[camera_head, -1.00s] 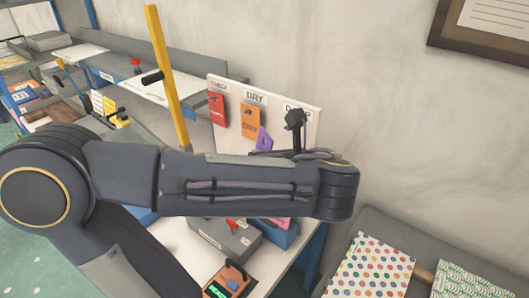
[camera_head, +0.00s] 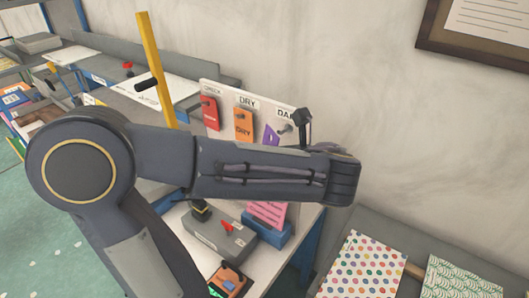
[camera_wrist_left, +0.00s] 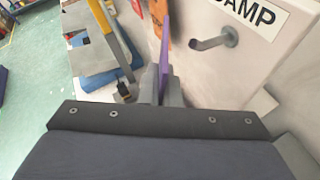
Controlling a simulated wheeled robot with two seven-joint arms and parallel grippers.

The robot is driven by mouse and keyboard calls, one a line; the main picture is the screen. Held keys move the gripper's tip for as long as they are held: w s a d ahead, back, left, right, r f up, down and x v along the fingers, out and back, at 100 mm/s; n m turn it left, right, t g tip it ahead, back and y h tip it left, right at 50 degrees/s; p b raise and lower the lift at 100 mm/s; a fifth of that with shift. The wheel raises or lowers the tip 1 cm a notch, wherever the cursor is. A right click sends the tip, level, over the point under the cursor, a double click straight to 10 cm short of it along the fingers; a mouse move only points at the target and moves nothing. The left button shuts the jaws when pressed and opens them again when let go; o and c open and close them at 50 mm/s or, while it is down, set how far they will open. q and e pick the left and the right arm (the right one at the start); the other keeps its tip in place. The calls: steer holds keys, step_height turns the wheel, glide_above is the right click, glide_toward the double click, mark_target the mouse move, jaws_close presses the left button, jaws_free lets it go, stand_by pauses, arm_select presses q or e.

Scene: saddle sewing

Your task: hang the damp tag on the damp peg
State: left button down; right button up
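The purple damp tag (camera_wrist_left: 165,48) stands edge-on between the fingertips of my left gripper (camera_wrist_left: 161,88), which is shut on it. In the head view the tag (camera_head: 270,135) shows partly above my forearm, in front of the board and right of the orange tag. The damp peg (camera_wrist_left: 215,40) sticks out bare below the "DAMP" label (camera_wrist_left: 250,12). In the wrist view the tag is left of the peg and apart from it. The tag's hole cannot be made out. My left gripper's fingers are hidden behind my arm in the head view. My right gripper is out of view.
A red tag (camera_head: 209,113) and an orange tag (camera_head: 243,124) hang on the white board (camera_head: 223,92) left of the damp place. A yellow post (camera_head: 154,65) stands farther left. A grey box (camera_head: 219,236) and a blue holder (camera_head: 268,232) stand below my arm.

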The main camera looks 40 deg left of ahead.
arm_select(q)
steer(key=shift+w+a+f+p, duration=0.15)
steer(key=shift+w+p, duration=0.1)
steer(key=shift+w, duration=0.6)
steer(key=shift+w+f+p, duration=0.2)
steer(key=shift+w+p, duration=0.1)
steer(key=shift+w, duration=0.5)
steer(key=shift+w+a+f+p, duration=0.15)
steer(key=shift+w+p, duration=0.1)
steer(key=shift+w, duration=0.6)
steer(key=c, duration=1.8)
jaws_free()
steer(key=shift+o, duration=1.1)
steer(key=shift+s, duration=0.15)
steer(key=shift+d, duration=0.2)
